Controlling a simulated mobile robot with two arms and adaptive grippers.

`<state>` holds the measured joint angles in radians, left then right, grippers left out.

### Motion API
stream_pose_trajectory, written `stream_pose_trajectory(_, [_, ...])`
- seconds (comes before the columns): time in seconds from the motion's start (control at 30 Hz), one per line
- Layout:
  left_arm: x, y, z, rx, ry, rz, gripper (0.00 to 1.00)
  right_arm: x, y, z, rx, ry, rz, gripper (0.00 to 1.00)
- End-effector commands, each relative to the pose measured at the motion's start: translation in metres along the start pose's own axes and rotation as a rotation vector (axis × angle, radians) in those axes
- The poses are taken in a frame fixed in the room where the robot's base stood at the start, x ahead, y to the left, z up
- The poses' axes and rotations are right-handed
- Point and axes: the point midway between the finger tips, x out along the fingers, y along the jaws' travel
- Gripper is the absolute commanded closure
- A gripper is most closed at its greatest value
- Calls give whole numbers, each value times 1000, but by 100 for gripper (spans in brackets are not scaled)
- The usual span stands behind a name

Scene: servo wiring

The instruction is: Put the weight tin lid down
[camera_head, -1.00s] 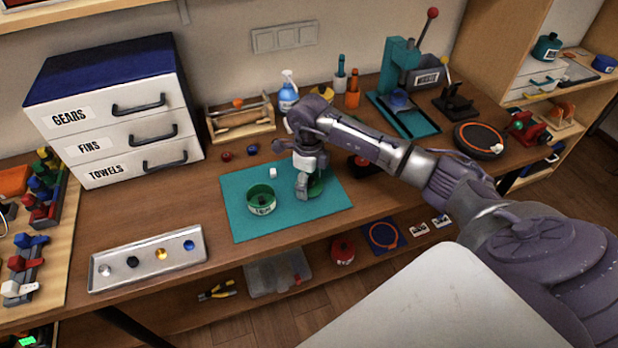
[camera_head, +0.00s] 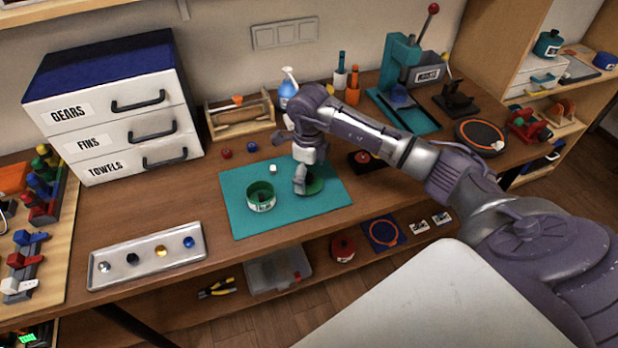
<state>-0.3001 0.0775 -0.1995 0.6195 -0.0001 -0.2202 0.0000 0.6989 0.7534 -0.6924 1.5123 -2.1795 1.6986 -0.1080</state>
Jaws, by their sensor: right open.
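The weight tin (camera_head: 261,197) is a small green round tin with a white label, standing open on the teal mat (camera_head: 237,220). The weight tin lid (camera_head: 315,186) is a dark green disc lying on the mat to the right of the tin, partly hidden by my right gripper. My right gripper (camera_head: 301,187) points down at the lid's left edge, with its fingers open. I cannot tell whether a finger still touches the lid. My left gripper is out of view.
A metal tray (camera_head: 148,272) with several small knobs lies at the front left. A white drawer cabinet (camera_head: 115,115) stands behind it. A teal press (camera_head: 405,75) stands at the back right.

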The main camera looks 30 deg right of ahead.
Motion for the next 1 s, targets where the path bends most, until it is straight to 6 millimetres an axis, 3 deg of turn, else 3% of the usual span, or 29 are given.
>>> stream_pose_trajectory(0.3, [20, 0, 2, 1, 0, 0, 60, -66, -1, 1, 0, -4, -4, 3])
stream_pose_trajectory(0.5, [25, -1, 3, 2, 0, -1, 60, -96, 0, 0, 1, -2, -3, 3])
stream_pose_trajectory(1.0, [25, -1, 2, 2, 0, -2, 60, -106, 0, 0, 1, 1, 0, 3])
